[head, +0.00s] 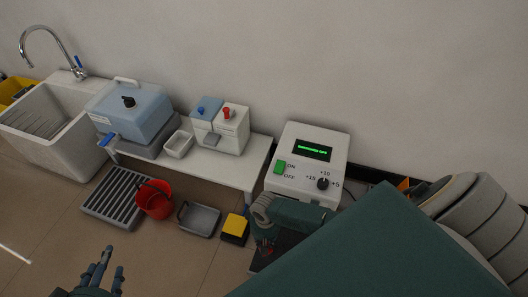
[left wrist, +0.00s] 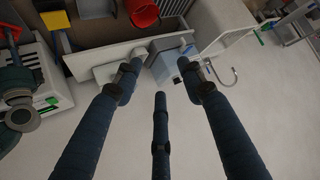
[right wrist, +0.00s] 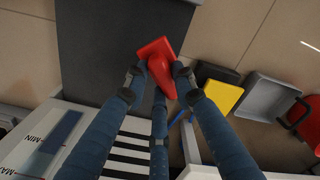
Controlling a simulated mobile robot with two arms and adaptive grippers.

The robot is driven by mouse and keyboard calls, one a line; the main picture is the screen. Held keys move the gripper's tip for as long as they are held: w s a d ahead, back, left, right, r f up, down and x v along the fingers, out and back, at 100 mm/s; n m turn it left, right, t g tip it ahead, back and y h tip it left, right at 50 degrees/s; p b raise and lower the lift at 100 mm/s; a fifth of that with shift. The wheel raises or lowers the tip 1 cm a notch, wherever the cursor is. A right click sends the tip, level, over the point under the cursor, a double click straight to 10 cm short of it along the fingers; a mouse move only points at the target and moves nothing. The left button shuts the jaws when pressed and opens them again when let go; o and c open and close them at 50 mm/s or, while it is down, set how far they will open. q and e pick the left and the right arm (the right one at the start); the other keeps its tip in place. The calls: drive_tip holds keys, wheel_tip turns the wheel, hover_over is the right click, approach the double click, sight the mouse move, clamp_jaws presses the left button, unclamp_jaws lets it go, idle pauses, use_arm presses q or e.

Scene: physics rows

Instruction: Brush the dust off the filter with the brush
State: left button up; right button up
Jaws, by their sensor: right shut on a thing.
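My right gripper (right wrist: 160,80) is shut on a red piece (right wrist: 157,62) with a wide flat end, seen in the right wrist view. It looks like the brush, but I cannot make out bristles. It is held over or near a dark flat mat (right wrist: 95,40). In the head view my right gripper (head: 266,246) is small and partly hidden by my own arm, in front of the white instrument. My left gripper (head: 104,272) is open and empty at the bottom left; its spread fingers show in the left wrist view (left wrist: 160,85). I cannot tell which thing is the filter, or see dust.
A white instrument (head: 312,150) with a green display stands behind my right gripper. A low white bench (head: 225,172) holds a blue-lidded box (head: 130,105). On the floor are a slatted grate (head: 105,205), a red bucket (head: 154,203), a grey tray (head: 200,219) and a yellow-black block (head: 236,227).

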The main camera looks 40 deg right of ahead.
drive_tip(key=shift+r, duration=0.3)
drive_tip(key=shift+r+p, duration=0.45)
drive_tip(key=shift+p, duration=0.3)
drive_tip(key=shift+r+p, duration=0.35)
drive_tip(key=shift+p, duration=0.05)
use_arm(q)
drive_tip(key=s+a+f+g+y, duration=0.1)
drive_tip(key=s+a+f+g, duration=0.1)
drive_tip(key=s, duration=0.5)
drive_tip(key=s+a+f+g, duration=0.3)
drive_tip(key=s+f+g, duration=0.1)
drive_tip(key=s+g, duration=0.1)
drive_tip(key=shift+s+f+y+p, duration=0.2)
drive_tip(key=shift+s+y+p, duration=0.25)
drive_tip(key=shift+s, duration=0.45)
use_arm(e)
drive_tip(key=shift+r, duration=0.4)
drive_tip(key=shift+w, duration=0.1)
